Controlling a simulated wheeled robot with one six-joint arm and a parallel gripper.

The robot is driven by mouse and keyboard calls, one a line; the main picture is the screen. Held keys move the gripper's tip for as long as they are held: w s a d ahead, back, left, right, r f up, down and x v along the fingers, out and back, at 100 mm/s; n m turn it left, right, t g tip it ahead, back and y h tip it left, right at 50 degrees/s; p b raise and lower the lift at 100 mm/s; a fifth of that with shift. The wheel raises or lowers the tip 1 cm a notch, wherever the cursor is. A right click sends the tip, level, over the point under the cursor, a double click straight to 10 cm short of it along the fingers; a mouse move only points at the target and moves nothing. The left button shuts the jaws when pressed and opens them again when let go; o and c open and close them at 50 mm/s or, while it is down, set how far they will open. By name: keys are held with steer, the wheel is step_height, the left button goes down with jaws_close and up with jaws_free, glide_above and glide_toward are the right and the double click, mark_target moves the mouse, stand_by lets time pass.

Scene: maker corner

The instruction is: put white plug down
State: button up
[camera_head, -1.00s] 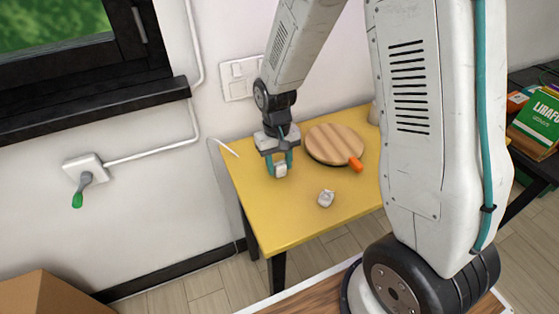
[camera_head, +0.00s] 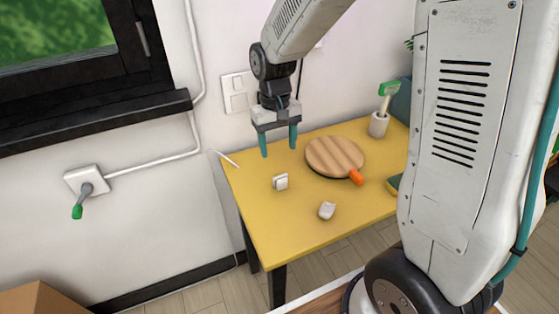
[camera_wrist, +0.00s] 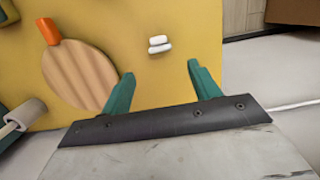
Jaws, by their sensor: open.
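The white plug (camera_head: 281,182) rests on the yellow table (camera_head: 290,222), left of the round wooden board. It also shows in the wrist view (camera_wrist: 160,45), beyond and between my fingertips. My gripper (camera_head: 279,152) is open and empty, with its teal fingers pointing down above the plug and apart from it. In the wrist view my gripper (camera_wrist: 161,71) has clear space between its fingers. A second small white object (camera_head: 327,210) lies on the table nearer the front; I cannot tell what it is.
The round wooden board (camera_head: 335,156) with an orange handle (camera_head: 356,177) lies right of the plug. The table's front left is clear.

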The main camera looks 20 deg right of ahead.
steer(key=s+d+r+t, duration=0.2)
steer(key=s+r, duration=1)
steer(key=r, duration=0.1)
steer(key=s+d+r, duration=0.1)
steer(key=s, duration=1.1)
steer(key=shift+r+t, duration=0.3)
steer(key=shift+r, duration=0.1)
steer(key=shift+w+d, duration=0.1)
